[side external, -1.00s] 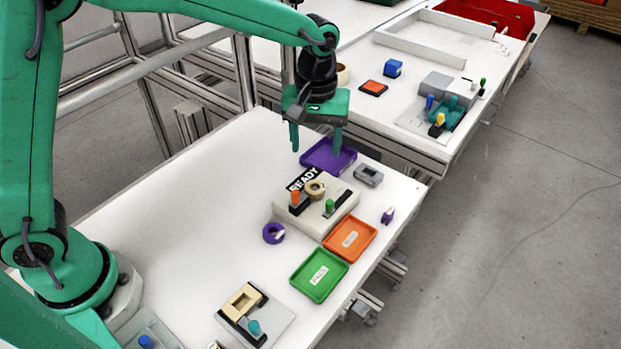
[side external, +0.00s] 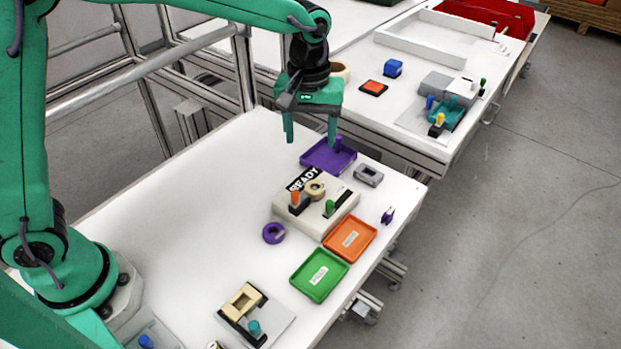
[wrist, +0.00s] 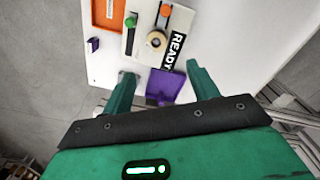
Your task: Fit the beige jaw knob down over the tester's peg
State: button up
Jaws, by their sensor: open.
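The beige jaw knob (side external: 315,188), a round ring-like piece, sits on top of the pale tester box (side external: 338,212), between its orange and green handles. It also shows on the tester in the wrist view (wrist: 156,40). The peg is not clearly visible, and I cannot tell how far down the knob sits. My gripper (side external: 311,143) is open and empty, above the table's far end near the purple tray (side external: 317,160). It is apart from the knob. In the wrist view its two fingers (wrist: 160,72) are spread, with the purple tray below them.
An orange tray (side external: 349,239) and a green tray (side external: 319,276) lie in front of the tester. A purple ring (side external: 273,233), a grey block (side external: 369,175) and a small purple piece (side external: 388,215) are nearby. A fixture with a beige block (side external: 242,302) is nearer my base. The table's left side is clear.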

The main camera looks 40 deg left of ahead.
jog(key=s+a+r+m+t, duration=0.3)
jog(key=s+a+r, duration=0.5)
jog(key=s+a, duration=0.15)
jog(key=s+a+m+t, duration=0.2)
jog(key=s+a, duration=0.4)
jog(key=s, duration=0.5)
jog(key=shift+s+a+f+m, duration=0.3)
jog(key=shift+f+m, duration=0.1)
dwell(0.5)
